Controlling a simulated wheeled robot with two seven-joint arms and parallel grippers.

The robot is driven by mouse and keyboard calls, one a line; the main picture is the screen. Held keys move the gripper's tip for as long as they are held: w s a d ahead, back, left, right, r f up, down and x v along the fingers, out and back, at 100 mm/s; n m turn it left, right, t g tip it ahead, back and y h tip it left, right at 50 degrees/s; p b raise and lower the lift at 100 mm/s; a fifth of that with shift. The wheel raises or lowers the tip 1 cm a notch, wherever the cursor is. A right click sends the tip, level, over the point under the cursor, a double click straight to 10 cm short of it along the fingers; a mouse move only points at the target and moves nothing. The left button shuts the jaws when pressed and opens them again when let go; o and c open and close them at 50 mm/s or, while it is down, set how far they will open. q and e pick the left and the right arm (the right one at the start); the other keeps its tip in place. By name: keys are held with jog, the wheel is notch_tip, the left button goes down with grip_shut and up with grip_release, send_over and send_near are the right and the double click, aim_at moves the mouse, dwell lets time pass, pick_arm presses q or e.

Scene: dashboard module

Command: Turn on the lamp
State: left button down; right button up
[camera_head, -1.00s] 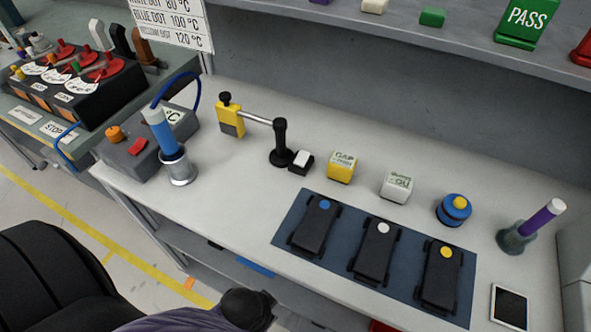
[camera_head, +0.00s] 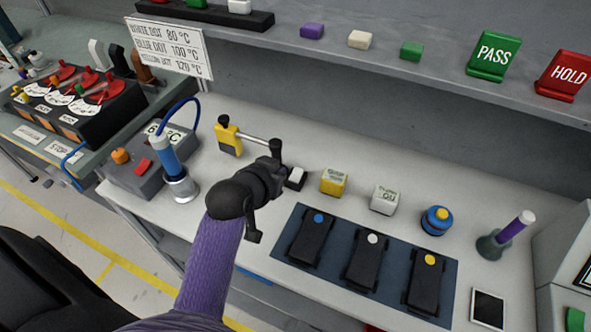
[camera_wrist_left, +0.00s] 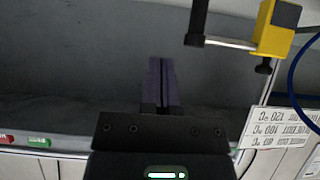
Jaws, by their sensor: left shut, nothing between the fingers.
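A yellow-and-grey block (camera_head: 229,140) with a silver bar and a black post (camera_head: 276,148) stands at the back of the bench; I take this to be the lamp. A small black box with a white top (camera_head: 297,175), like a switch, sits right beside the post. My left gripper (camera_head: 277,172) is over the bench in front of the post, hides its base and partly covers the box's left side. In the left wrist view, the fingers (camera_wrist_left: 160,84) are shut and empty; the yellow block (camera_wrist_left: 275,28) and post (camera_wrist_left: 198,18) show at the top right. Contact cannot be told.
A yellow cube (camera_head: 333,183), a white cube (camera_head: 384,200) and a blue round piece (camera_head: 436,220) stand to the right. A dark mat (camera_head: 335,264) holds black devices in front. A grey box with a blue iron (camera_head: 170,160) is left. A shelf (camera_head: 350,62) runs above.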

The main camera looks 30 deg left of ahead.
pick_arm(q)
jog(key=b, duration=0.4)
send_over(297, 176)
jog(key=s, duration=0.2)
notch_tip(297, 176, down, 5)
jog(key=shift+s+f, duration=0.1)
jog(key=shift+f, duration=0.05)
jog(key=f, duration=0.1)
jog(key=w+f+b, duration=0.1)
jog(key=f, duration=0.1)
jog(key=shift+w+f, duration=0.3)
jog(key=shift+f, duration=0.25)
jog(key=shift+w+g+p, duration=0.1)
jog(key=shift+g+p, duration=0.2)
jog(key=shift+p, duration=0.15)
jog(key=shift+f, duration=0.2)
jog(key=shift+w+b, duration=0.15)
jog(key=shift+b, duration=0.15)
